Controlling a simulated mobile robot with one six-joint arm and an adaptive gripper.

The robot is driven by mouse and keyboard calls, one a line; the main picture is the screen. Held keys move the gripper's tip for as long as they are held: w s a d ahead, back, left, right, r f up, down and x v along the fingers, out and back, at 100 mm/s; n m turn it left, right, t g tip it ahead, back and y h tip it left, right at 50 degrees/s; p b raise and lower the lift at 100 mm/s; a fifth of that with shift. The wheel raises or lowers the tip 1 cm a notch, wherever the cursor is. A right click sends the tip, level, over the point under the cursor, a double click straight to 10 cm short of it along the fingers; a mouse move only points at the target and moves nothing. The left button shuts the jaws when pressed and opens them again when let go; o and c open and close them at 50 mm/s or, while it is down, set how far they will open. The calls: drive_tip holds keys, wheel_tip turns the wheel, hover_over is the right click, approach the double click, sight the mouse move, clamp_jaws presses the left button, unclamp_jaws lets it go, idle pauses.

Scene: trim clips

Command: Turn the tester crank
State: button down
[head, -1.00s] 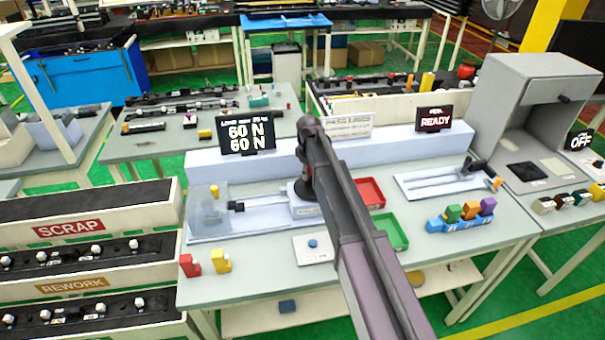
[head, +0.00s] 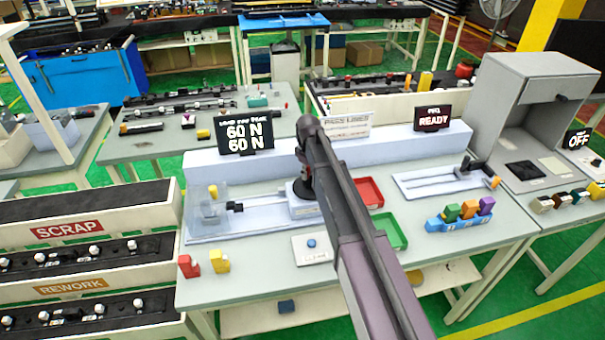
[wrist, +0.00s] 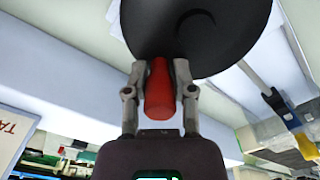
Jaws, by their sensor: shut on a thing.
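The tester crank is a black round disc (wrist: 190,35) with a red handle (wrist: 159,98), seen in the wrist view. My gripper (wrist: 158,72) is shut on the red handle, one finger on each side. The pale tester (head: 262,216) lies on the bench, with a rod running left to a clear guard (head: 208,206). A yellow piece (head: 213,191) stands at the guard. The display (head: 245,138) behind reads 60 N on two lines.
A red tray (head: 368,190) and a green tray (head: 391,229) lie right of my arm. A white panel with a blue button (head: 311,243) is in front of the tester. Red and yellow clips (head: 189,265) stand at the front left. A screen (head: 433,117) reads READY.

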drive_tip(key=m, duration=0.2)
drive_tip(key=d+m, duration=0.2)
drive_tip(key=m, duration=0.1)
drive_tip(key=shift+s+d+m, duration=0.15)
drive_tip(key=shift+s+m, duration=0.1)
drive_tip(key=shift+m, duration=0.05)
drive_tip(key=m, duration=0.2)
drive_tip(key=d+m, duration=0.1)
drive_tip(key=m, duration=0.1)
drive_tip(key=s+d+m, duration=0.1)
drive_tip(key=m, duration=0.1)
drive_tip(key=shift+m, duration=0.3)
drive_tip(key=shift+c, duration=2.3)
unclamp_jaws()
